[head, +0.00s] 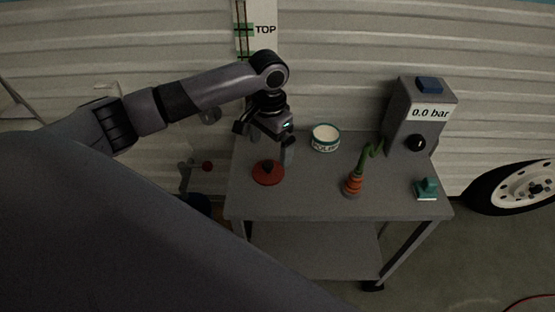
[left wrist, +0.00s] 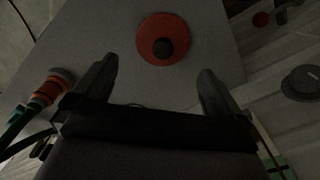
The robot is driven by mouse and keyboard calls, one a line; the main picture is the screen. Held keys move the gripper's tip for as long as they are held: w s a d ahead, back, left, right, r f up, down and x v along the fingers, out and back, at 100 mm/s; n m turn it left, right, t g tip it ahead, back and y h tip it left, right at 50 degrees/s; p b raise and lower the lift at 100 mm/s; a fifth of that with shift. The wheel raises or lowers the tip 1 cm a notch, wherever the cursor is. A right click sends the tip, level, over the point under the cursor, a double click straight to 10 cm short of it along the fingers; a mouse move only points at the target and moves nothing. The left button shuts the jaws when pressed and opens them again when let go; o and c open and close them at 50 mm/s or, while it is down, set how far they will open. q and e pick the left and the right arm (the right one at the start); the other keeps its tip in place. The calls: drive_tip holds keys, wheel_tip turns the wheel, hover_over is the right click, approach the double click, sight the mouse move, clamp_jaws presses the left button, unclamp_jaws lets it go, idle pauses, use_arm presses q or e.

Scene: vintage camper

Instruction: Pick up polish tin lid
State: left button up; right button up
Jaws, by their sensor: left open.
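The polish tin lid appears to be the red disc with a dark knob (head: 267,178) lying flat near the left edge of the grey cart top. It also shows in the left wrist view (left wrist: 176,25), just beyond and between the fingertips. My left gripper (head: 265,147) is open above the lid, pointing down, with nothing between its fingers. In the left wrist view its two fingers (left wrist: 158,66) are spread wide and apart from the knob. The white polish tin (head: 325,140) with a green rim stands open at the back of the cart. My right gripper is not in view.
On the cart (head: 310,199), a green and orange hose-like piece (head: 353,184) stands right of the lid. A grey gauge box (head: 415,118) reading 0.0 bar is at the back right, with a teal block (head: 426,190) in front. The front middle is clear.

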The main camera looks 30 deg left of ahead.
sight(268, 164)
use_arm(q)
drive_tip(key=f, duration=0.4)
drive_tip(key=f+b, duration=0.1)
drive_tip(key=f, duration=0.1)
drive_tip(key=shift+s+a+f, duration=0.2)
drive_tip(key=shift+s, duration=0.15)
drive_tip(key=shift+f, duration=0.2)
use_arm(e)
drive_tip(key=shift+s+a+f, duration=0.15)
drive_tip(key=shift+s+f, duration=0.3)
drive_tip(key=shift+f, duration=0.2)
use_arm(q)
drive_tip(key=shift+c, duration=0.7)
drive_tip(key=c, duration=0.6)
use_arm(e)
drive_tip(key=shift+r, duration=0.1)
